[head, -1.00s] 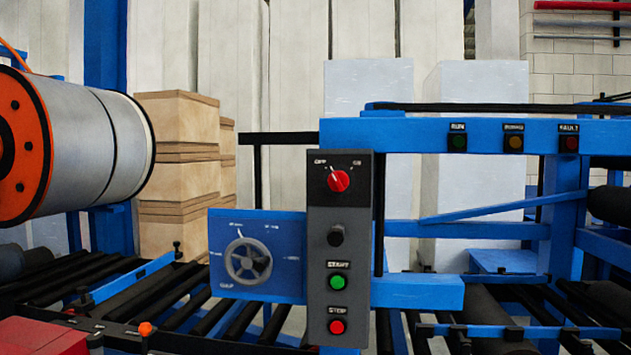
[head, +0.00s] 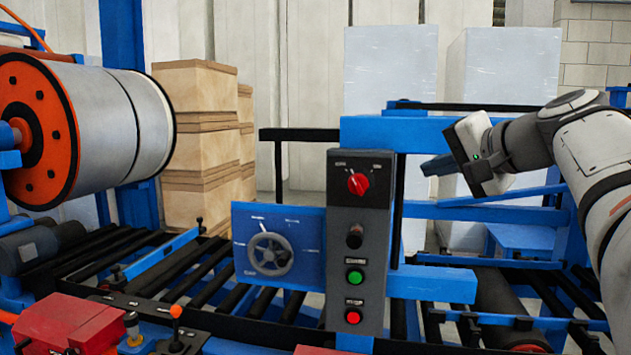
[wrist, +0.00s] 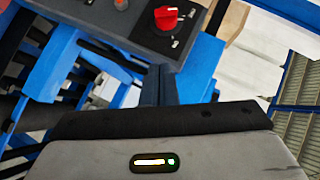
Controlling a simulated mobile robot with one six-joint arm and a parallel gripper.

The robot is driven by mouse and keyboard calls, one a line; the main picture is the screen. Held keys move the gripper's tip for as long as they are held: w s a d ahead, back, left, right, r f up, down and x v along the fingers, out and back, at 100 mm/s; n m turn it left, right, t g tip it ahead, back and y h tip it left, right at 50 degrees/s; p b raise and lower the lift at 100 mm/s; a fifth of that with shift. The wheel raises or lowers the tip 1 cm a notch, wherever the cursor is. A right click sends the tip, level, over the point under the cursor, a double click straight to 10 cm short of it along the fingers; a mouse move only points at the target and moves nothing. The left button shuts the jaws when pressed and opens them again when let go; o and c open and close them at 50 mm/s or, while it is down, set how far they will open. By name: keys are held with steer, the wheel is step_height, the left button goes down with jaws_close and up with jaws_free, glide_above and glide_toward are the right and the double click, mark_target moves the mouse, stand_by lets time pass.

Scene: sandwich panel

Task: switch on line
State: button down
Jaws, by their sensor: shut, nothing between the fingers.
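The grey control box (head: 340,260) stands upright at the middle of the head view. Its red selector knob (head: 358,184) is near the top, with its white mark leaning up and left, toward the left label. Below it are a black knob (head: 354,236), a green button (head: 355,278) and a red button (head: 353,316). My gripper (head: 428,166) is shut and empty, to the right of the box and apart from it. In the wrist view, the red selector knob (wrist: 166,17) shows beyond the closed fingers (wrist: 158,86); the box's lower part is cut off.
A blue plate with a grey handwheel (head: 270,254) adjoins the box on the left. A blue beam (head: 390,132) runs behind its top. Roller conveyors (head: 205,285) lie below, and a large orange-ended roll (head: 110,128) is at left. A red unit (head: 68,323) sits at front left.

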steer(key=p, duration=0.2)
glide_toward(364, 191)
steer(key=w+d, duration=0.1)
steer(key=w, duration=0.3)
steer(key=a, duration=0.1)
steer(key=w+a+f, duration=0.1)
steer(key=shift+a+f, duration=0.2)
steer(key=shift+a, duration=0.1)
steer(key=shift+w+a+f, duration=0.15)
steer(key=shift+a+f, duration=0.05)
steer(key=shift+f, duration=0.05)
steer(key=shift+a, duration=0.1)
